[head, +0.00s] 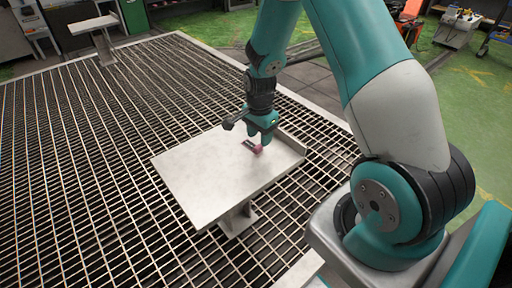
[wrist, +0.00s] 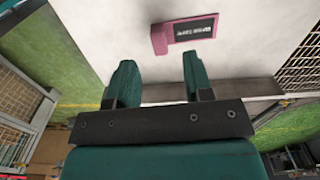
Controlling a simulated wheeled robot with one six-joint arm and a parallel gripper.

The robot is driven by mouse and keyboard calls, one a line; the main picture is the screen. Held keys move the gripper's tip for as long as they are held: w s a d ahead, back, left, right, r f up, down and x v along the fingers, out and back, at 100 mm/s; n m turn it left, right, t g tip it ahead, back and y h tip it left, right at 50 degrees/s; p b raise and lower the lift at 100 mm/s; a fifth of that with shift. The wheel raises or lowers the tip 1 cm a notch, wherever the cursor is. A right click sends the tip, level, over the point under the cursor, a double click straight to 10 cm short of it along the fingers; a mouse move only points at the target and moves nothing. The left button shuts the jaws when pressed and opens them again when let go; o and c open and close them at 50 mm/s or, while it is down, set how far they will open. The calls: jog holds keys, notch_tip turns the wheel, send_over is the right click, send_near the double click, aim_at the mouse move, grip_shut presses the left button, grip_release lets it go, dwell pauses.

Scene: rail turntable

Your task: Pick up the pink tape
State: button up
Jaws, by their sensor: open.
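The pink tape (head: 253,146) lies on a pale metal stand top (head: 195,180), near its far right side. In the wrist view the pink tape (wrist: 185,33) shows a dark label with white lettering and lies just beyond the fingertips. My gripper (head: 262,137) is right above and beside the tape in the head view. In the wrist view my gripper (wrist: 158,72) is open, with a clear gap between its two green fingers and nothing in it. I cannot tell whether a finger touches the tape.
The stand top has a raised lip (head: 285,142) along its right edge. It rises from a dark floor grating (head: 80,180). Another small stand (head: 95,25) is at the far left. The left and front of the stand top are bare.

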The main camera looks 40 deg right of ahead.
aim_at(259, 146)
notch_tip(259, 146, down, 4)
jog(key=shift+r, duration=0.1)
grip_shut()
jog(key=shift+r, duration=0.1)
dwell(0.4)
